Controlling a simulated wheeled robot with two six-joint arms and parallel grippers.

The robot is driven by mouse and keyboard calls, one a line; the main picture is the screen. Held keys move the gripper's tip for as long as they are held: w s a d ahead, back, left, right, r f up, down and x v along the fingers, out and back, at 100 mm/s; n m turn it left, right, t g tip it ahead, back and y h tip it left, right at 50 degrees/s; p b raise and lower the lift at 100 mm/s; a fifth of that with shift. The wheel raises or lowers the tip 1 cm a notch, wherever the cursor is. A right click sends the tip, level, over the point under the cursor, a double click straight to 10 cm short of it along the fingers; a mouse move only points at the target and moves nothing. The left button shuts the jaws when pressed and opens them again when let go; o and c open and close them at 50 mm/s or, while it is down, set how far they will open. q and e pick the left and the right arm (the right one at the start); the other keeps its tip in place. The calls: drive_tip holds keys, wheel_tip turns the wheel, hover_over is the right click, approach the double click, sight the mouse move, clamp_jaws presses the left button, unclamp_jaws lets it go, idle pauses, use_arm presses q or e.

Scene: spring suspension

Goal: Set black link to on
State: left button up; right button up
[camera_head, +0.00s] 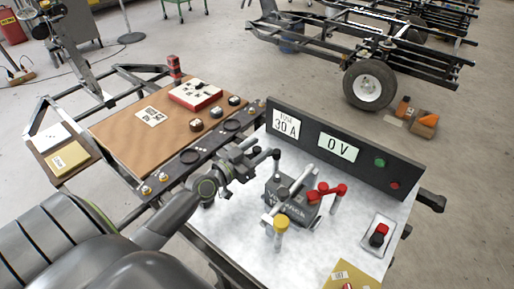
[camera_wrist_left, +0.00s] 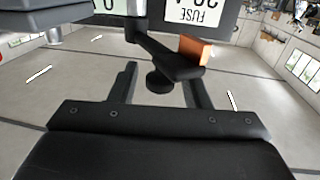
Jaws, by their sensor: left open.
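The black link shows in the left wrist view (camera_wrist_left: 172,63) as a dark crank arm with a round knob, lying between the two fingers with space on both sides. In the head view its black end (camera_head: 276,154) stands above the grey block (camera_head: 292,205), just right of my left gripper (camera_head: 258,162). My left gripper is open, and no contact with the link is clear. A red link (camera_head: 327,190) sits at the block's right side. The fuse panel (camera_head: 345,150) behind reads 30 A and 0 V. My right gripper is not in view.
A yellow-topped post (camera_head: 281,221) stands in front of the block. The panel has a green button (camera_head: 379,162) and a red one (camera_head: 394,184). A red-and-black switch (camera_head: 379,235) is at right. A brown board (camera_head: 110,135) with parts lies at left.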

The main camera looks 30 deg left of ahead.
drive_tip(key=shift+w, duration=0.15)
use_arm(q)
clamp_jaws()
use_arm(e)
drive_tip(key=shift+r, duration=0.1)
